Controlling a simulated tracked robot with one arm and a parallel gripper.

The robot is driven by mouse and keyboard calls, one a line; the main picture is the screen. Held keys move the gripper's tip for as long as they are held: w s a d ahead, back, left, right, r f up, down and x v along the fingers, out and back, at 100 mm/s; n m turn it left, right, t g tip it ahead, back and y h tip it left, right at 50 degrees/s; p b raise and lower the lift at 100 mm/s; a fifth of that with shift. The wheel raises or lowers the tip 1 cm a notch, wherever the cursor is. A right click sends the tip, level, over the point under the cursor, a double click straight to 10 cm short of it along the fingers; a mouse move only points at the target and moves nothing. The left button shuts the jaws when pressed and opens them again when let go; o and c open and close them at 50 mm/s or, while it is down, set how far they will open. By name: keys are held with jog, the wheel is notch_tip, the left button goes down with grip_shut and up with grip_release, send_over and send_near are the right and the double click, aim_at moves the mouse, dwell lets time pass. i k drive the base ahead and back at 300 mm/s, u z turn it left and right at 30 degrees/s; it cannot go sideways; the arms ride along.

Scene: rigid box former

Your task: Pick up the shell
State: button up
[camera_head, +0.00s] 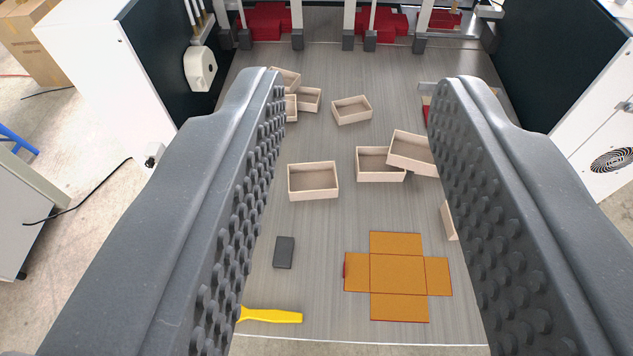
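An orange-brown cross-shaped flat sheet with red edges (397,275), which looks like the shell, lies flat on the grey worktop at the lower right, near its front edge. My gripper (362,85) is open and empty, with its two dark studded fingers spread wide at the left and right of the picture. The sheet shows between the fingers, below them and nearer the right one, with no visible contact. Several open pale boxes stand farther back, including one (313,180) left of centre. Some boxes are partly hidden behind the fingers.
A dark block (284,252) and a yellow-handled tool (272,315) lie left of the sheet. Red parts (265,22) and white posts stand at the back. White and black machine housings (563,75) flank the worktop (330,235). Its middle front is mostly clear.

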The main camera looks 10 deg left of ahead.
aim_at(318, 180)
jog(key=u, duration=0.1)
jog(key=i, duration=1)
jog(key=z, duration=0.05)
